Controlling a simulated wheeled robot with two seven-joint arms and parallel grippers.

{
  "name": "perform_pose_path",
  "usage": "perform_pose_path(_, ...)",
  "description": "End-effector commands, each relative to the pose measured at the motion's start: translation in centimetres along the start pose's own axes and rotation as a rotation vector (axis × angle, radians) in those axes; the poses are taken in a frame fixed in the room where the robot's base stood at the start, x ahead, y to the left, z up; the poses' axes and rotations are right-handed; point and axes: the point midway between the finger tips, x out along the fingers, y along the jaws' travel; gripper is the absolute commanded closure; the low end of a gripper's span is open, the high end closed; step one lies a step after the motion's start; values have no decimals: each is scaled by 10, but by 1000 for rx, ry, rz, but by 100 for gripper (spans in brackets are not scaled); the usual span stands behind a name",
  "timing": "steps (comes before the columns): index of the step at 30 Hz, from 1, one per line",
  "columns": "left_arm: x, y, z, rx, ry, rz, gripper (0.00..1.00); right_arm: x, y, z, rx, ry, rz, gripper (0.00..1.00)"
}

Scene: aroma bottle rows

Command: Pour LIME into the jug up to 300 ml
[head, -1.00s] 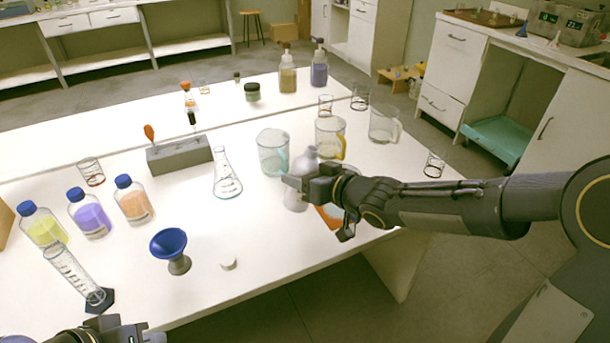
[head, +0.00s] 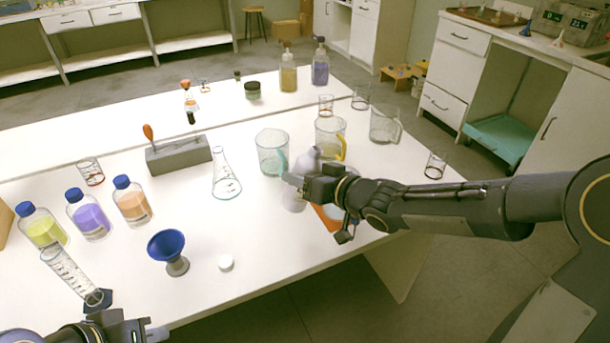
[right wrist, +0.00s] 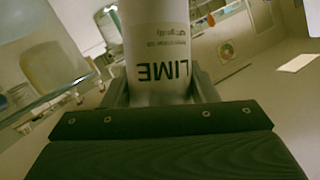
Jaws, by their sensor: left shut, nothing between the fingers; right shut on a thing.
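My right gripper (head: 306,187) is shut on the whitish LIME bottle (head: 293,200) above the table's right part. In the right wrist view, the bottle (right wrist: 157,40) sits between the fingers, its LIME label upside down in the picture. In the head view the gripper hides much of the bottle. A clear jug with a cyan handle (head: 270,152) stands just behind it, apart from the bottle as far as I can tell. A jug with a yellow handle (head: 329,137) and another clear jug (head: 383,124) stand farther right. My left gripper (head: 105,328) is shut and empty at the bottom left.
An orange item (head: 327,217) lies under my right gripper.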

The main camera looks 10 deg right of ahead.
Motion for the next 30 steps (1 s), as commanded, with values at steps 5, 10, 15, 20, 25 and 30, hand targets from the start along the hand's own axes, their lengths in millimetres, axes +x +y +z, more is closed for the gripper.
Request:
perform_pose_path(5, -2, 1, -1, 0, 0, 0, 100, -1, -3, -2, 15, 7, -8, 79)
perform_pose_path(10, -3, 1, -2, 0, 0, 0, 100, -2, -4, -3, 29, 11, -15, 79)
perform_pose_path(15, -4, 2, -2, 0, 0, 0, 100, -4, -6, -4, 45, 14, -21, 79)
perform_pose_path(20, -6, 2, -3, 0, 0, 0, 100, -5, -8, -5, 60, 18, -28, 79)
perform_pose_path(25, -7, 3, -3, 0, 0, 0, 100, -6, -10, -5, 75, 21, -35, 79)
perform_pose_path(30, -8, 4, -4, 0, 0, 0, 100, -7, -11, -6, 92, 24, -41, 79)
